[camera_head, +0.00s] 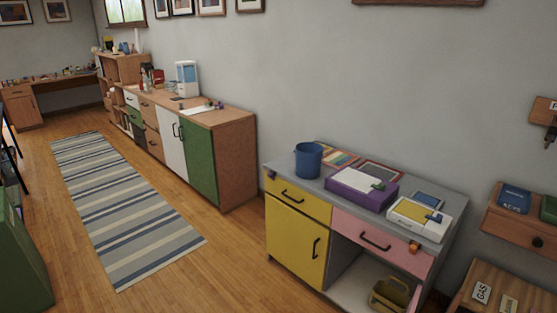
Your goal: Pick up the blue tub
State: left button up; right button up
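The blue tub (308,160) stands upright on the grey top of a low cabinet (309,185) with yellow and pink fronts. It is near the left end of that top, close to the back edge. Its inside is mostly hidden. Neither of my grippers shows in the head view.
A purple box (361,188) and a white device (420,218) sit right of the tub. Flat colourful items lie behind them. A striped rug (120,210) and bare wood floor (225,260) lie left. A green piece (22,260) stands at the left edge. Wall shelves (518,228) are at the right.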

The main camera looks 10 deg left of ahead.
aim_at(308, 155)
jog(key=i+j, duration=0.45)
jog(key=j, duration=0.2)
jog(key=i+j+u, duration=0.1)
jog(key=i+j, duration=0.35)
jog(key=j, duration=0.15)
jog(key=i+l, duration=0.15)
jog(key=i, duration=0.4)
jog(key=i+l, duration=0.15)
jog(key=i, duration=0.4)
jog(key=u, duration=0.05)
